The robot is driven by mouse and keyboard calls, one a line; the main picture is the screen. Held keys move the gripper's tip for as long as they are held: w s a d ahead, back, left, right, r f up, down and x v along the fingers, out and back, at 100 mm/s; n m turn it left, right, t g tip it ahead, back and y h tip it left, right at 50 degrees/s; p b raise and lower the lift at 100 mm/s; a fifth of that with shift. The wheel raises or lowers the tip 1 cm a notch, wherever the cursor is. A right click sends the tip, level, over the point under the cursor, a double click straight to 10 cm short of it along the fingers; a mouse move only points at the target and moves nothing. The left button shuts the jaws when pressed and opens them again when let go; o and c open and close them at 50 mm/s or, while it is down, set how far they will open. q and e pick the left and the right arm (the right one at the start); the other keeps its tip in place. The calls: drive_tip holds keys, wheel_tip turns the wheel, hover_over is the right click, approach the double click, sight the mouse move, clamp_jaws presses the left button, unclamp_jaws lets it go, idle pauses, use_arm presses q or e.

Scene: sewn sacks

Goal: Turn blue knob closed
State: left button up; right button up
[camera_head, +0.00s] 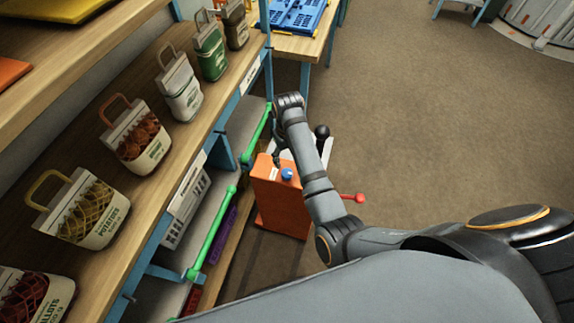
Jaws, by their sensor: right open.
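The blue knob (288,174) sits on top of an orange box-like unit (280,205) that stands low beside the shelf. My right arm reaches in from the right and bends down over the unit. My right gripper (278,158) is small and dark in the head view, just behind and slightly left of the knob. It is open, and I see nothing held in it. A small gap seems to lie between it and the knob, but contact is hard to judge. My left gripper is out of view.
A wooden shelf (185,135) with several sewn sacks runs along the left. Green rails (212,233) edge its lower level. A black ball (322,131) and a red-tipped lever (354,198) stick out near my arm.

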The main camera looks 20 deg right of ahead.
drive_tip(key=r, duration=0.4)
drive_tip(key=shift+w+a+r, duration=0.1)
drive_tip(key=shift+a+r, duration=0.1)
drive_tip(key=shift+a, duration=0.1)
